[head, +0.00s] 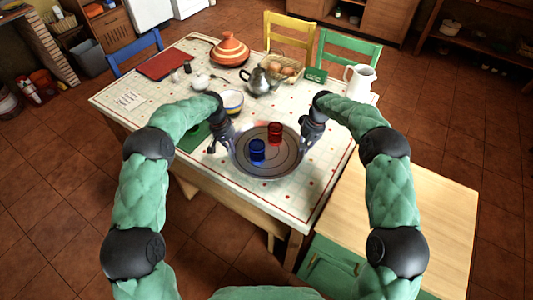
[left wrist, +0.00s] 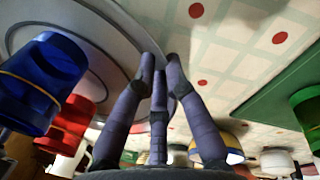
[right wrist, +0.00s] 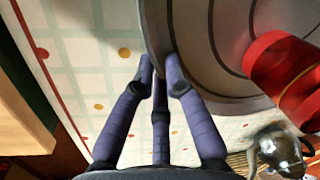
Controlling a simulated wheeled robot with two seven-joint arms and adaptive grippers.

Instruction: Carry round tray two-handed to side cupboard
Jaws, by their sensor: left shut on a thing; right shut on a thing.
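The round grey tray (head: 265,168) is over the front part of the table, between my two grippers. A blue cup (head: 257,150) and a red cup (head: 275,133) stand on it. My left gripper (head: 230,146) is shut on the tray's left rim, also seen in the left wrist view (left wrist: 160,78). My right gripper (head: 306,146) is shut on the right rim, also seen in the right wrist view (right wrist: 160,75). I cannot tell whether the tray touches the table. The side cupboard (head: 425,210), with wooden top and green door, stands at the lower right; its visible top is bare.
The patterned table (head: 130,110) holds a bowl (head: 231,101), teapot (head: 257,80), tagine (head: 230,50), egg basket (head: 290,72) and white jug (head: 360,80) further back. A green mat (head: 192,137) lies left of the tray. Chairs stand along the table's far side.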

